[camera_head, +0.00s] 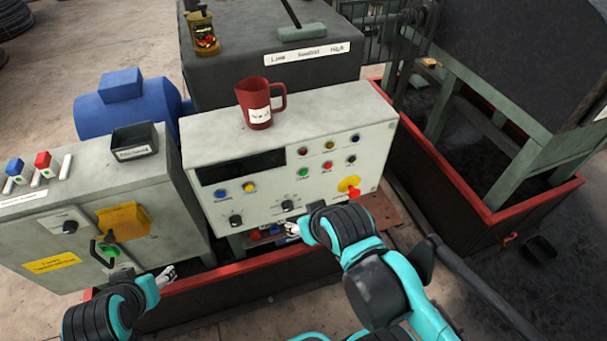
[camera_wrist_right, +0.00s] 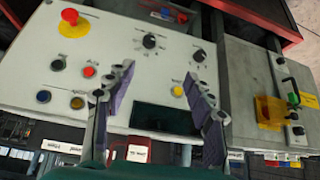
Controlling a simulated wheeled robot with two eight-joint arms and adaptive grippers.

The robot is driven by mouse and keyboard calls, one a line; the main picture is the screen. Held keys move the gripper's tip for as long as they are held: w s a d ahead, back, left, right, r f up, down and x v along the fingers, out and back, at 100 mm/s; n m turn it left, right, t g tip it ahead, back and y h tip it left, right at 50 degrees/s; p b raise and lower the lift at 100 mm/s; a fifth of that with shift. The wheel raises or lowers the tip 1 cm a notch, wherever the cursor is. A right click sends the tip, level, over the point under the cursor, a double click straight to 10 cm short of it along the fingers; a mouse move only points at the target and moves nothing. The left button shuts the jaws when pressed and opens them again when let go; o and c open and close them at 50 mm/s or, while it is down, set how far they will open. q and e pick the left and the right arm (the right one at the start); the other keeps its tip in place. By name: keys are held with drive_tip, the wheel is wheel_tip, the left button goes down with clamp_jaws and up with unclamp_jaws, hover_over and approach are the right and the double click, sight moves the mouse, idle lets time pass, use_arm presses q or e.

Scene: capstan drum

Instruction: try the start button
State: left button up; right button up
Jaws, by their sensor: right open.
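The pale control panel (camera_head: 230,160) carries several coloured buttons with labels too small to read. A green button (camera_head: 303,173) sits in its lower row, left of a red button (camera_head: 327,166). In the right wrist view, which shows the panel upside down, a finger seems to hide that green button. My right gripper (camera_wrist_right: 158,75) is open and empty, its fingers over the panel face. In the head view my right gripper (camera_head: 294,229) is small near the panel's lower edge. My left gripper (camera_head: 166,275) is low before the left cabinet; its opening is unclear.
A red emergency knob on a yellow plate (camera_head: 348,184) is at the panel's lower right. A red jug (camera_head: 258,105) stands on the panel's top. The left cabinet (camera_head: 165,195) has a yellow flap (camera_head: 124,222), a handle and a green part (camera_head: 113,250).

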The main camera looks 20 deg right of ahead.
clamp_jaws()
idle(1.1)
